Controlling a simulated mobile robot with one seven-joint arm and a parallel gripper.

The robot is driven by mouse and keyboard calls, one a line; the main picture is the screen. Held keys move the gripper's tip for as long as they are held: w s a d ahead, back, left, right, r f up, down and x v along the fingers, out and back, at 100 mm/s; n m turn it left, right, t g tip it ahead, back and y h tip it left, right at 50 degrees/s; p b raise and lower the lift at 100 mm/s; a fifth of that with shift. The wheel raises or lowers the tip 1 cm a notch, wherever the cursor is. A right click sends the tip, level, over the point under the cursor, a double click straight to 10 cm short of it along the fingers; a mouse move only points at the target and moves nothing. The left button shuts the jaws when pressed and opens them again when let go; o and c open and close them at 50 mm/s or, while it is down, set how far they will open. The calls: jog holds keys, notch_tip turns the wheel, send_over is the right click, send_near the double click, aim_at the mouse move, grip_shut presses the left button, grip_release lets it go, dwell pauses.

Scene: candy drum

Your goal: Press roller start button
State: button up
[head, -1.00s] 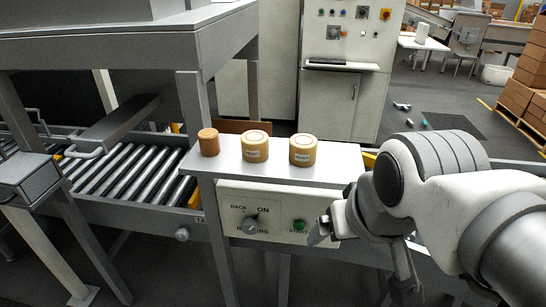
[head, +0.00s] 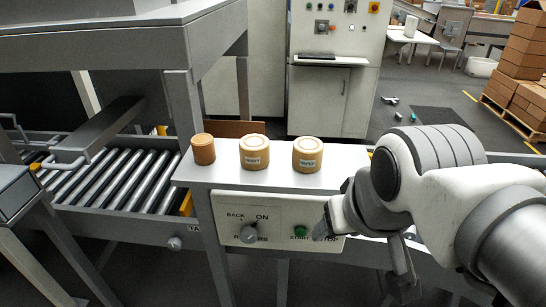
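The green start button (head: 300,231) is on the white control panel (head: 272,214) under the grey shelf, with a START label below it. My gripper (head: 362,258) is at the right end of the panel. Its two fingers look spread apart with nothing between them. The left fingertip appears just right of the green button, and the button is still visible. I cannot tell the depth gap between them. The finger covers part of the panel around the STOP label.
A rotary knob (head: 249,233) marked BACK and ON is left of the button. Three round wooden containers stand on the shelf (head: 230,176) above, including a plain brown one (head: 203,149). A roller conveyor (head: 110,180) is at left. A grey post (head: 190,130) stands beside the panel.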

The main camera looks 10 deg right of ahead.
grip_shut()
dwell(1.4)
